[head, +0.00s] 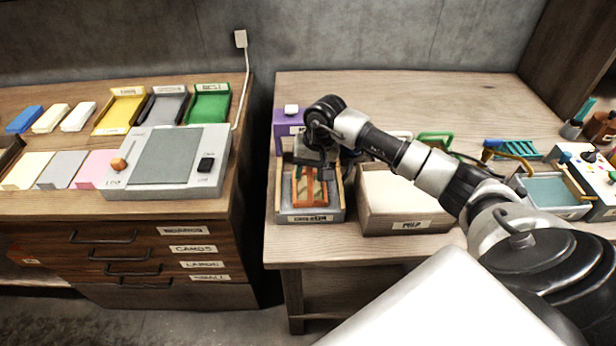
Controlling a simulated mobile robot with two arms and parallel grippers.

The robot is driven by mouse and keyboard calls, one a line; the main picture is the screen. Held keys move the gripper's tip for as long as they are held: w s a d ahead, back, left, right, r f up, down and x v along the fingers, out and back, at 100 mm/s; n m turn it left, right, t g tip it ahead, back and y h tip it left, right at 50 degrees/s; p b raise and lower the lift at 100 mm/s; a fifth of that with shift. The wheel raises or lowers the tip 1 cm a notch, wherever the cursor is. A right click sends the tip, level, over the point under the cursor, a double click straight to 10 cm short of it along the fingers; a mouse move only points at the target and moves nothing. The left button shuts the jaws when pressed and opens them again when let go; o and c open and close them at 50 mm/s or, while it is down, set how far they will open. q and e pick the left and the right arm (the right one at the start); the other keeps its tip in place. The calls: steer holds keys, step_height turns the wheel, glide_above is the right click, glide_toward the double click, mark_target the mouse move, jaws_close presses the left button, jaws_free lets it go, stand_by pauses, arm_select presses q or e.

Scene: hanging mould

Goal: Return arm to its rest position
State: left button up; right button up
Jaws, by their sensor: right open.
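My right arm (430,168) reaches in from the lower right across the right-hand table. Its gripper (308,162) is open, pointing down over the small wooden tray (309,218) at the table's left end. In that tray lies an orange-brown framed piece (310,188) with a green part. The gripper is above this piece; whether it touches it I cannot tell. The wrist hides the back of the tray. My left gripper is not in view.
A box of white material (405,190) stands right of the tray, under my forearm. A purple box (285,125) is behind the tray. Tools and a blue-lined tray (555,190) are at the right. A gap separates the left table, bearing a grey device (166,160) and coloured trays.

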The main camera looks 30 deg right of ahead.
step_height(320, 180, up, 8)
steer(key=d+b, duration=0.1)
steer(key=s+a+f+m+t+y, duration=0.15)
steer(key=a+y, duration=0.45)
steer(key=a, duration=0.6)
steer(key=s+a+r+m+t+y, duration=0.2)
steer(key=a+r+m+t+y, duration=0.55)
steer(key=a+m+y, duration=0.5)
steer(key=s+d+f+n+t+h, duration=0.25)
steer(key=d+f+n+h, duration=0.35)
steer(key=n+h, duration=0.75)
steer(key=s+d+f+n+t+h, duration=0.3)
steer(key=d+n+h, duration=0.45)
steer(key=n, duration=1.15)
steer(key=s+a+f+m+g+y, duration=0.1)
steer(key=s+f+m+g, duration=0.45)
steer(key=s, duration=0.45)
steer(key=s+a+f+m+g, duration=0.1)
steer(key=s+f+m+g, duration=0.4)
steer(key=s+f+g, duration=0.3)
step_height(320, 180, down, 24)
steer(key=s, duration=0.1)
steer(key=s+d+f+g, duration=0.1)
steer(key=s+d+f, duration=0.2)
steer(key=s+f, duration=1.3)
steer(key=shift+s+f+n, duration=0.25)
steer(key=shift+s+n, duration=0.05)
steer(key=shift+s, duration=0.05)
